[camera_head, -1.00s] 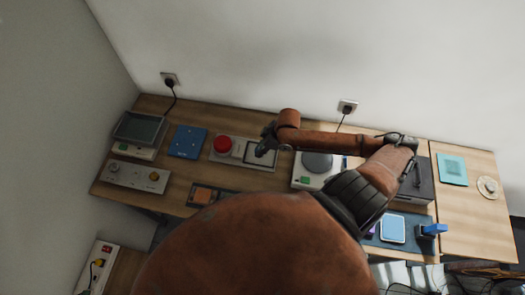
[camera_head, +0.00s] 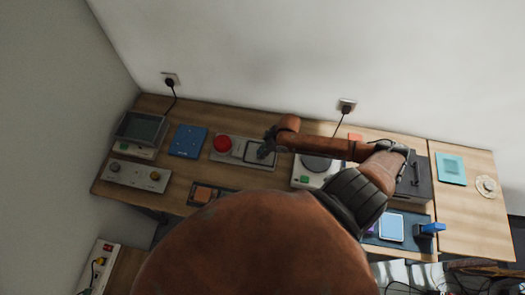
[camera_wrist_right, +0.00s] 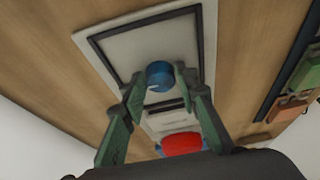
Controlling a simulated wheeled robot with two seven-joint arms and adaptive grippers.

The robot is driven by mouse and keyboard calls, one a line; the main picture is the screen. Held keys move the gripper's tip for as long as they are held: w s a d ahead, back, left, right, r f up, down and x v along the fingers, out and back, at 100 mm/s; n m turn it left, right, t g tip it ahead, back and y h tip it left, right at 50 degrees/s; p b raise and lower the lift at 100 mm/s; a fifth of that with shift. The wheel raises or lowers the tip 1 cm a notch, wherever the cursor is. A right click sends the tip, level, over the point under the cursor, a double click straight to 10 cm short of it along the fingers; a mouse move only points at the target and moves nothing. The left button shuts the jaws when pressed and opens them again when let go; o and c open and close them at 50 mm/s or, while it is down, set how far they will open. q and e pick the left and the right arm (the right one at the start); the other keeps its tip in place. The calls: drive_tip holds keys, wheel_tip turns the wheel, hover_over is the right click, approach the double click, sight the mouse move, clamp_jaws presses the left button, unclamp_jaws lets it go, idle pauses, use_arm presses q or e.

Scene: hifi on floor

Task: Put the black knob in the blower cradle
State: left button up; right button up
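My right gripper (camera_head: 266,150) is over the light panel with a dark-framed square (camera_head: 259,151), right of the red button. In the right wrist view, a round dark knob (camera_wrist_right: 160,75) with a bluish sheen sits between the fingertips of my right gripper (camera_wrist_right: 160,84), which appear to touch it on both sides. Behind it is the pale framed square (camera_wrist_right: 125,52). I cannot tell whether the knob touches the panel. I cannot make out which fixture is the blower cradle. My left gripper is not in view.
The red button (camera_head: 222,143) stands close beside the gripper. A blue plate (camera_head: 188,141), a grey screen unit (camera_head: 141,128) and a panel with knobs (camera_head: 136,175) are further left. A white scale-like device (camera_head: 303,172) lies under my right arm. A brown round shape hides the front middle.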

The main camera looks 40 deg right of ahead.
drive_tip(key=o, duration=0.3)
drive_tip(key=shift+r, duration=0.2)
drive_tip(key=v, duration=1.2)
